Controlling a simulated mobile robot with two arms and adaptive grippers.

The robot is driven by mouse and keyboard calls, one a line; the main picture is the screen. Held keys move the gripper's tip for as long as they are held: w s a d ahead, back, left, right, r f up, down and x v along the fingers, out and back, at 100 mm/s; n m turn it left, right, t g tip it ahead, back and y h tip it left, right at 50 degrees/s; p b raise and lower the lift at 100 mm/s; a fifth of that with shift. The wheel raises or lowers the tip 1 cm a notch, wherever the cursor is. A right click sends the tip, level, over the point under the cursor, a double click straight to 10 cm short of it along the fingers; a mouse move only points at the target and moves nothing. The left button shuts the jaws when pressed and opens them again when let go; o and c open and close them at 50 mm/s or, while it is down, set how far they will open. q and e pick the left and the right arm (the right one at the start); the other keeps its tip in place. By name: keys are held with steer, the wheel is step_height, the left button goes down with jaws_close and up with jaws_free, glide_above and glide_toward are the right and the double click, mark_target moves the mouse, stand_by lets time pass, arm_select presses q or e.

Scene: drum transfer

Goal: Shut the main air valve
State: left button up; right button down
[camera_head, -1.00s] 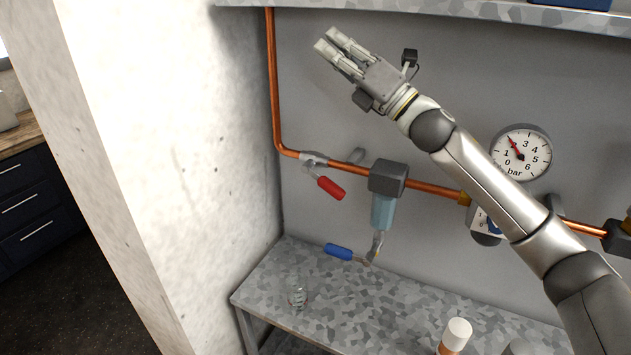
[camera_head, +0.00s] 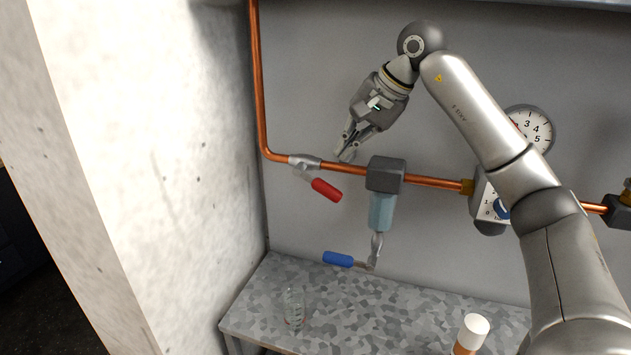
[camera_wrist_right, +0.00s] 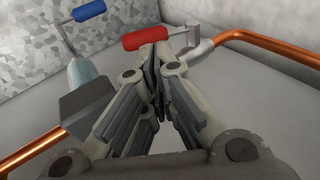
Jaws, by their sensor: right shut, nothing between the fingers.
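The valve with the red handle (camera_head: 326,189) sits on the copper pipe at the left, just right of the pipe's bend. Its red handle slants down to the right, off the pipe's line. In the right wrist view the red handle (camera_wrist_right: 145,38) lies beyond my fingertips. My right gripper (camera_head: 346,156) is shut and empty, pointing down, above the pipe and up to the right of the red handle. In the right wrist view the gripper's fingers (camera_wrist_right: 155,70) are together, apparently apart from the handle. My left gripper is not in view.
A grey and blue filter (camera_head: 382,208) hangs from the pipe right of the valve, with a blue-handled drain lever (camera_head: 338,259) below. A pressure gauge (camera_head: 541,124) is partly behind my arm. A clear glass (camera_head: 293,307) and an orange-white bottle (camera_head: 473,332) stand on the bench (camera_head: 390,300).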

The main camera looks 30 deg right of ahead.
mark_target(318, 184)
steer(key=shift+h, duration=0.6)
steer(key=x, duration=0.3)
steer(key=d+x, duration=0.1)
steer(key=x, duration=0.2)
steer(key=p+x, duration=0.1)
steer(key=x, duration=0.2)
steer(key=shift+d+f, duration=0.25)
steer(key=shift+f, duration=0.35)
steer(key=shift+s, duration=0.1)
